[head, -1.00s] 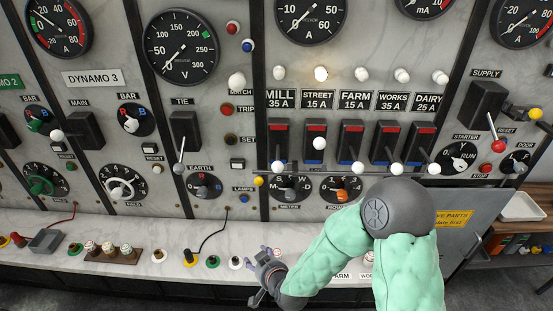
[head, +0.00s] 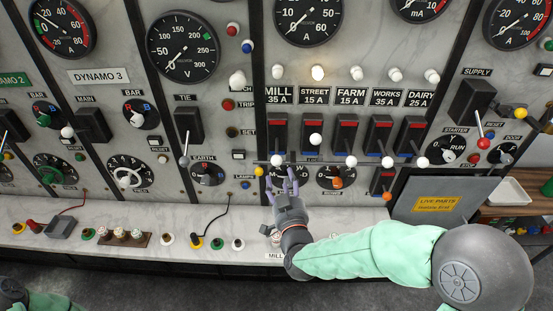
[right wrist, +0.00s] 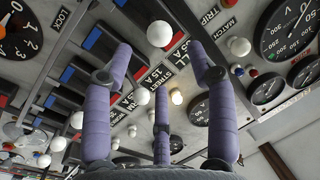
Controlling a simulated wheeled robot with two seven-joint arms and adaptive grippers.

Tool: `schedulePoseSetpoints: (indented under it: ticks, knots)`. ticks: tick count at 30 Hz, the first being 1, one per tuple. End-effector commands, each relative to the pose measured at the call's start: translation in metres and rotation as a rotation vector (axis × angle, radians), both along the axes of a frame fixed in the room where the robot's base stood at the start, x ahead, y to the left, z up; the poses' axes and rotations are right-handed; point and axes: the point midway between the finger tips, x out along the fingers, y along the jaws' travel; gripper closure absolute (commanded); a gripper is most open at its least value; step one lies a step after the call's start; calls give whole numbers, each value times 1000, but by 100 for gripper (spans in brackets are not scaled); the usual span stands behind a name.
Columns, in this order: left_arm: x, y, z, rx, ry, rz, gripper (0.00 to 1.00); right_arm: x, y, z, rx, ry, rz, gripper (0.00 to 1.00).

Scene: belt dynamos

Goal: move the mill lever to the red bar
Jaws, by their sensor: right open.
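The mill lever (head: 277,160) is a white ball knob on the leftmost switch under the MILL 35 A plate. It stands low, at the switch's blue end, below the red bar (head: 277,121). My right gripper (head: 281,180) is open and empty, with its purple fingers spread just below the knob, apparently apart from it. In the right wrist view a white knob (right wrist: 160,34), likely the mill's, shows beyond the open fingers. A dark part of my left arm shows in the head view's bottom left corner; its fingers cannot be made out.
The street lever (head: 315,139) beside it stands at mid height. The farm (head: 351,161), works (head: 386,162) and dairy (head: 422,162) levers stand low. A yellow-ended rod (head: 258,171) and a selector dial are close to my right gripper. A marble ledge (head: 335,223) runs below.

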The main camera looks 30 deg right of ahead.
Motion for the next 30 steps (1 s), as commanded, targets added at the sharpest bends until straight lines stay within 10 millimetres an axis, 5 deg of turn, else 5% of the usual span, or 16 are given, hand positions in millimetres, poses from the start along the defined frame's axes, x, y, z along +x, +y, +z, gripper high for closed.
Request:
schedulePoseSetpoints:
  ticks: [15, 30]
  knots:
    - [0, 0, 6, 0, 0, 0, 43, 76, -28, -1, 0, 3, 1, 43]
    - [0, 0, 7, 0, 0, 0, 43, 87, -32, -1, 1, 2, 0, 45]
